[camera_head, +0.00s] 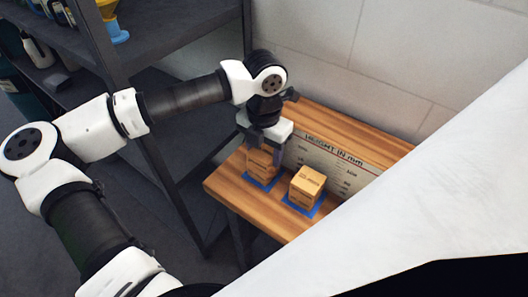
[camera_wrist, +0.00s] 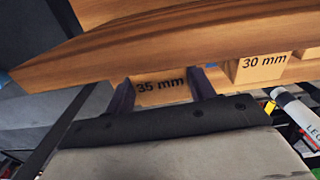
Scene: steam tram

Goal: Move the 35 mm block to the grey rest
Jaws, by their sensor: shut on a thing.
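The 35 mm block (camera_wrist: 163,92) sits between the two dark fingers of my gripper (camera_wrist: 162,95) in the wrist view, its label facing the camera. My gripper is shut on it. In the head view my gripper (camera_head: 262,143) points down over this light wooden block (camera_head: 260,164), partly covering it. The block is at a blue patch (camera_head: 259,184) on the wooden table; I cannot tell whether it is lifted. I cannot make out a grey rest in either view.
A second wooden block (camera_head: 307,184), labelled 30 mm in the wrist view (camera_wrist: 263,66), stands close by on another blue patch (camera_head: 295,207). A board reading "HEIGHT IN mm" (camera_head: 338,160) stands behind. The table (camera_head: 222,186) has bare wood at left. Dark shelves (camera_head: 150,52) stand left.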

